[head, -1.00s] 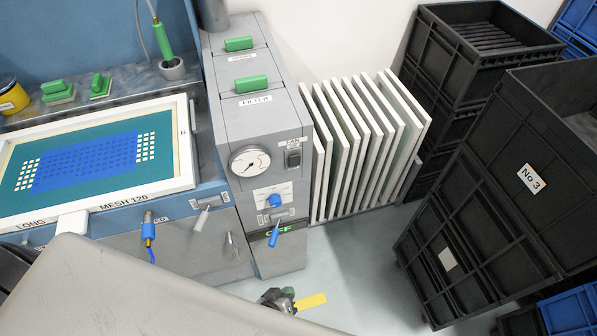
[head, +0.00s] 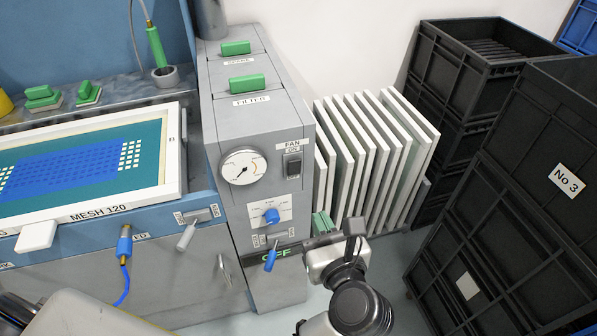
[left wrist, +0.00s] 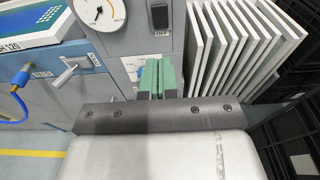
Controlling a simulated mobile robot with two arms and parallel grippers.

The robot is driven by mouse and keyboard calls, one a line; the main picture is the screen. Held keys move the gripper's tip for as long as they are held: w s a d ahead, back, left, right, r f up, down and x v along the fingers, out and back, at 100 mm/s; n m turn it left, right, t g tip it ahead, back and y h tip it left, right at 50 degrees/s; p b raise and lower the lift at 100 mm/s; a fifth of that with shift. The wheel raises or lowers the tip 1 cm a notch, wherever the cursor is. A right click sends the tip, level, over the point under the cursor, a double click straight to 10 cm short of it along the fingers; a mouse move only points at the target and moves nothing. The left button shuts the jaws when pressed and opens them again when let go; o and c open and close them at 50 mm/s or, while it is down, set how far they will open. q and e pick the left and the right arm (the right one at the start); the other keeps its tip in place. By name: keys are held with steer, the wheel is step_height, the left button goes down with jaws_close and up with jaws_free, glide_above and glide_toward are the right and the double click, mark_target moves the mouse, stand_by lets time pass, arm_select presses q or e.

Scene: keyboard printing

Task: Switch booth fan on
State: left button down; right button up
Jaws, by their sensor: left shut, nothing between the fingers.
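The fan switch (head: 293,165) is a black rocker on the grey cabinet's front, right of the round gauge, below a FAN label. It also shows at the top of the left wrist view (left wrist: 160,15), with an OFF label under it. Which way the rocker is tipped is too small to tell. My left gripper (head: 322,224) has green fingertips and is shut and empty, below and slightly right of the switch and apart from it. Its fingertips (left wrist: 157,74) point toward the cabinet in the left wrist view. My right gripper is not in view.
White panels (head: 375,150) stand close on the right. Black crates (head: 500,190) stand farther right. A blue-and-grey bench is left.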

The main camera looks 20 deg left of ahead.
arm_select(q)
steer(key=shift+w, duration=0.1)
steer(key=p+x, duration=0.1)
steer(key=x, duration=0.3)
steer(key=p+x, duration=0.1)
steer(key=x, duration=0.4)
steer(key=r+p+x, duration=0.1)
steer(key=x, duration=0.3)
steer(key=shift+w+a, duration=0.3)
steer(key=shift+w+a+r+g+h+p, duration=0.1)
steer(key=shift+w+r+g+h+p, duration=0.35)
steer(key=shift+p, duration=0.5)
steer(key=shift+s+f+b, duration=0.15)
steer(key=shift+f+b, duration=0.05)
steer(key=shift+b, duration=0.15)
steer(key=shift+s+d, duration=0.2)
steer(key=shift+s, duration=0.05)
steer(key=b, duration=0.2)
glide_toward(296, 163)
steer(key=v, duration=0.3)
steer(key=shift+w, duration=0.1)
